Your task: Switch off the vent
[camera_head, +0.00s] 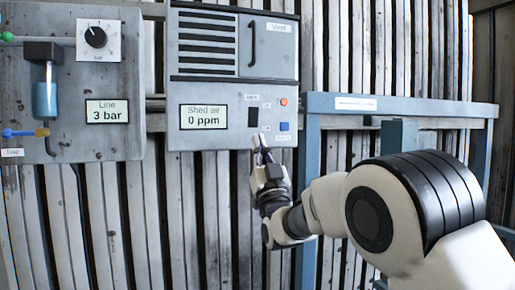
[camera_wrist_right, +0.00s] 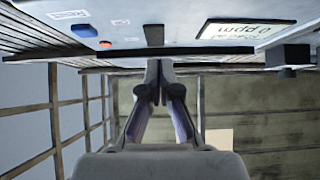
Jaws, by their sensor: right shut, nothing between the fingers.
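The vent housing (camera_head: 210,75) is a grey wall box with black louvres and a label at its upper right. Its lower face has a display reading "Shed air 0 ppm" (camera_head: 203,117), a black switch (camera_head: 253,117), an orange button (camera_head: 284,102) and a blue button (camera_head: 284,126). My right gripper (camera_head: 261,142) is shut and empty just below the black switch. In the right wrist view the shut fingertips (camera_wrist_right: 159,66) point at the panel, in line with the black switch (camera_wrist_right: 154,36). I cannot tell whether they touch it. My left gripper is out of view.
A second grey panel (camera_head: 122,75) at the left has a dial (camera_head: 96,37), a blue cylinder and a "Line 3 bar" display. A blue metal frame (camera_head: 400,105) stands to the right, behind my right arm. A slatted wall (camera_head: 90,215) lies behind everything.

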